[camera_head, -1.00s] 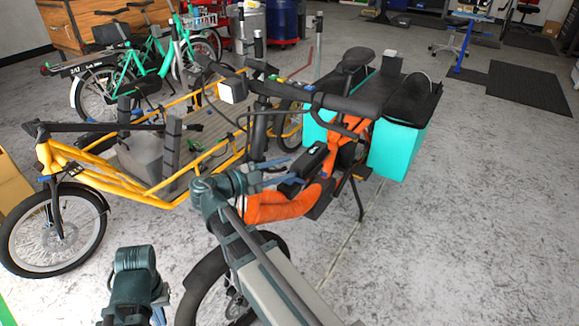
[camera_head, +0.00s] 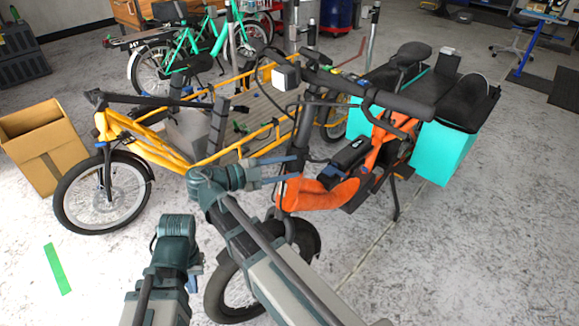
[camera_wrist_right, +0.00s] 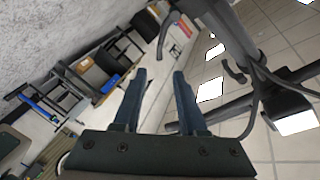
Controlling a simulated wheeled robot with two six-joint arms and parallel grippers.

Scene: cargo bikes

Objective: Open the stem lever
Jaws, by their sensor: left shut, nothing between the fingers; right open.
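The orange cargo bike (camera_head: 330,192) stands in the middle of the head view, its dark stem (camera_head: 303,128) rising to the black handlebar (camera_head: 375,95). I cannot pick out the stem lever on it. My right gripper (camera_head: 296,167) is open and empty, its blue fingers pointing at the lower stem from the left; contact cannot be told. In the right wrist view the open gripper (camera_wrist_right: 160,75) has nothing between its fingers, and the dark stem and bars (camera_wrist_right: 232,38) lie to its right. My left gripper (camera_head: 195,275) is shut, low at the bottom, mostly hidden behind its arm.
A yellow cargo bike (camera_head: 150,145) stands close behind, on the left. A cardboard box (camera_head: 45,145) is at the far left. Turquoise panniers (camera_head: 440,152) flank the orange bike's rear. A green strip (camera_head: 57,268) lies on the floor.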

